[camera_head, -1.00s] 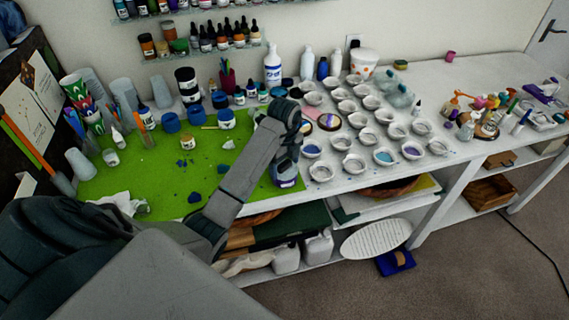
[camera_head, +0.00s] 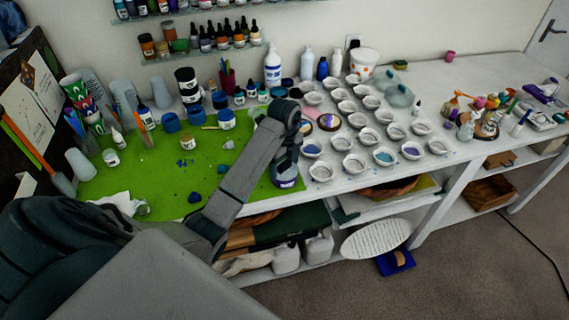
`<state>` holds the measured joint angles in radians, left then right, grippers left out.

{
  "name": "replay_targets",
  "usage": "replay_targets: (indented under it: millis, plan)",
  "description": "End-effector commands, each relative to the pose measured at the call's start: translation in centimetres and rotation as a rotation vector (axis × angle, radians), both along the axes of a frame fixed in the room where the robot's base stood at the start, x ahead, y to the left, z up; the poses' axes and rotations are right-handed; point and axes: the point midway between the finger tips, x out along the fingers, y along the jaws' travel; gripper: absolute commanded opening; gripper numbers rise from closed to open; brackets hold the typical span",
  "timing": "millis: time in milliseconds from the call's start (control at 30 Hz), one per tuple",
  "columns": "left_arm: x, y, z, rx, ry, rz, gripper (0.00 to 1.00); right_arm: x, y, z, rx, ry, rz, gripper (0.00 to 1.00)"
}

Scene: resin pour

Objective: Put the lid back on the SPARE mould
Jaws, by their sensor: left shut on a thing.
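My left gripper (camera_head: 285,155) points down at the front right edge of the green mat (camera_head: 160,185). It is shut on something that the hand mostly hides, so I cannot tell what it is. A dark blue-purple jar with a pale label (camera_head: 286,182) shows just below the fingers. I cannot tell whether the fingers touch it. Several small white moulds (camera_head: 354,164) stand in rows to the right; some hold blue or purple resin. I cannot read which mould is marked SPARE, and no lid can be made out. My right gripper is not in view.
Brushes and small pots crowd the right end. The mat's middle is mostly clear, with dark blue bits (camera_head: 194,197).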

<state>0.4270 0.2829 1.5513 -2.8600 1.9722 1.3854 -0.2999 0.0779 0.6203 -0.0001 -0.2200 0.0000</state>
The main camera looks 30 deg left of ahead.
Motion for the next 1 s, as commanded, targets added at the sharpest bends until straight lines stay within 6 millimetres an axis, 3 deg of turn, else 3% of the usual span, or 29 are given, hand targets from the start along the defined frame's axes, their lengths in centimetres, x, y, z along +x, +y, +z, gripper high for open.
replay_targets:
  millis: [933,967,1000]
  plan:
    - [0.00,0.00,-0.25,0.000,0.000,0.000,0.55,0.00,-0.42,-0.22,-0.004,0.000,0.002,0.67]
    - [0.00,0.00,-0.25,0.000,0.000,0.000,0.80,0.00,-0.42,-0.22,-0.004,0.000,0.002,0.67]
    - [0.00,0.00,-0.25,0.000,0.000,0.000,0.88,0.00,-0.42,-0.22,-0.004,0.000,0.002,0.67]
